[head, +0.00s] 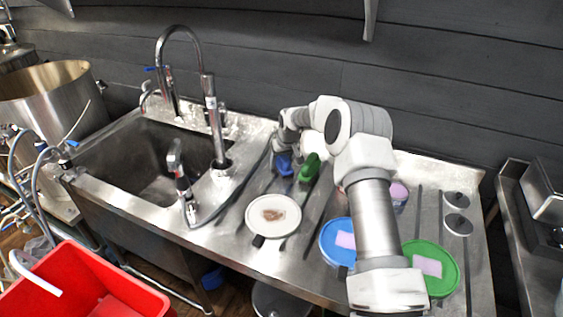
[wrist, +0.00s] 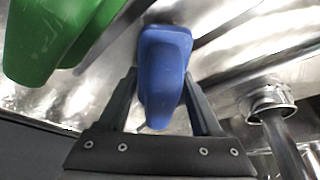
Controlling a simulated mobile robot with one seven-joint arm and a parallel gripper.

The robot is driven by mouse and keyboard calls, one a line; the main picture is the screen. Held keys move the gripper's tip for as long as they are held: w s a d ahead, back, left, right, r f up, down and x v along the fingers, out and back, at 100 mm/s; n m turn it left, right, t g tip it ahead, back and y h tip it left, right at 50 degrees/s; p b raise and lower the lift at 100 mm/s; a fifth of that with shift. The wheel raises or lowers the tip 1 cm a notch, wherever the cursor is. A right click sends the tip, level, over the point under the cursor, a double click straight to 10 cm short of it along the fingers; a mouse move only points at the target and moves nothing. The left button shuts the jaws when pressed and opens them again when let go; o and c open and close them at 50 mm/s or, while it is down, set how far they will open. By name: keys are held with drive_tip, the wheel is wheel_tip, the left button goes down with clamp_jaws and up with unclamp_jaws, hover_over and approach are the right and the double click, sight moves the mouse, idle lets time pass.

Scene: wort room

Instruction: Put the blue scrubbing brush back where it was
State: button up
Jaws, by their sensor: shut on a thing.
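The blue scrubbing brush (head: 283,163) is at the back of the steel drainboard, right of the tap, partly hidden by my arm in the head view. In the wrist view the blue brush (wrist: 163,75) sits between the two fingers of my gripper (wrist: 160,100), which is shut on it. The gripper (head: 284,151) is low over the drainboard. I cannot tell whether the brush touches the steel. A green brush (head: 309,168) lies just right of it and shows at upper left in the wrist view (wrist: 55,35).
The sink basin (head: 150,160) with its tall tap (head: 210,110) is to the left. A white lid (head: 273,216), a blue lid (head: 337,241) and a green lid (head: 430,268) lie on the drainboard (head: 310,245). A red crate (head: 85,285) stands at lower left.

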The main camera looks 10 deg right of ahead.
drive_tip(key=o, duration=1.5)
drive_tip(key=shift+c, duration=0.2)
